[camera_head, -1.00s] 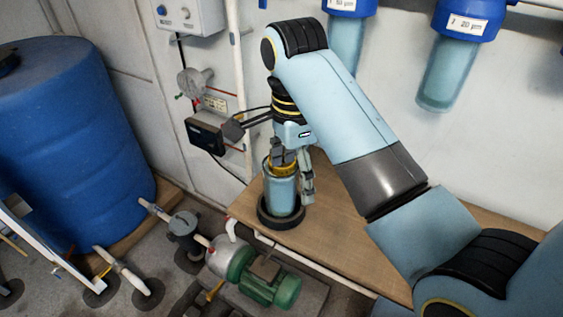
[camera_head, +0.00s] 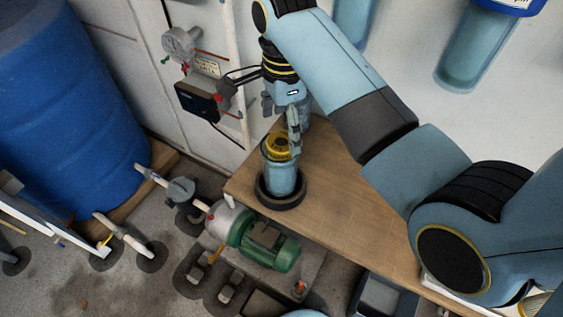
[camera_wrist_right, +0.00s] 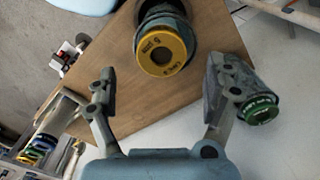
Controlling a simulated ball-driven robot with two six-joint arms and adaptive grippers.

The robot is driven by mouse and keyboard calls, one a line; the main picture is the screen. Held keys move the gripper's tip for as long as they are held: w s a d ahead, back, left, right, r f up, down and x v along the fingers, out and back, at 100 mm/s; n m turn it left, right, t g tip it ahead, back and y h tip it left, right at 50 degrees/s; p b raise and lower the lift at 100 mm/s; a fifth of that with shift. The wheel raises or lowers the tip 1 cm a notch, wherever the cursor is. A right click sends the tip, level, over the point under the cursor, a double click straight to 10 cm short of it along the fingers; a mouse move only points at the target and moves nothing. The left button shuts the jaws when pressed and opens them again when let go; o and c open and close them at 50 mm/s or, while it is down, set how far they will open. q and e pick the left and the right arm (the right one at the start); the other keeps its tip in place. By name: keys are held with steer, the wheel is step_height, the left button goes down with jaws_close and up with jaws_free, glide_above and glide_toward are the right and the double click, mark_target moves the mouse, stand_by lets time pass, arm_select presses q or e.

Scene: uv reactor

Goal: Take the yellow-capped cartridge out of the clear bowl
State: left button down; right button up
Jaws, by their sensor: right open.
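The yellow-capped cartridge stands upright in the clear bowl (camera_head: 281,180), its yellow cap (camera_head: 277,147) at the bowl's mouth. The bluish bowl sits in a black ring (camera_head: 281,200) on the wooden bench. In the right wrist view the yellow cap (camera_wrist_right: 162,48) faces the camera, ahead of and between the finger lines. My right gripper (camera_head: 281,122) is open and empty, just above and behind the cap in the head view. Its spread fingers (camera_wrist_right: 158,95) show in the wrist view, apart from the cap. My left gripper is out of view.
A green-capped cylinder (camera_wrist_right: 260,108) is close beside the right-hand finger in the wrist view. A green pump (camera_head: 262,245) sits below the bench's left edge. A gauge and black box (camera_head: 197,100) are on the wall. The bench (camera_head: 345,220) is bare right of the bowl.

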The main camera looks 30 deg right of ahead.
mark_target(282, 140)
step_height(282, 140, down, 4)
steer(key=shift+w+a+r+p, duration=0.1)
steer(key=shift+w+r+p, duration=0.05)
steer(key=shift+p, duration=0.2)
steer(key=shift+f, duration=0.2)
steer(key=c, duration=1.3)
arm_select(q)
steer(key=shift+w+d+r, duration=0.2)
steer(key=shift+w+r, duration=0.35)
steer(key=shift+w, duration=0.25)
arm_select(e)
steer(key=c, duration=0.4)
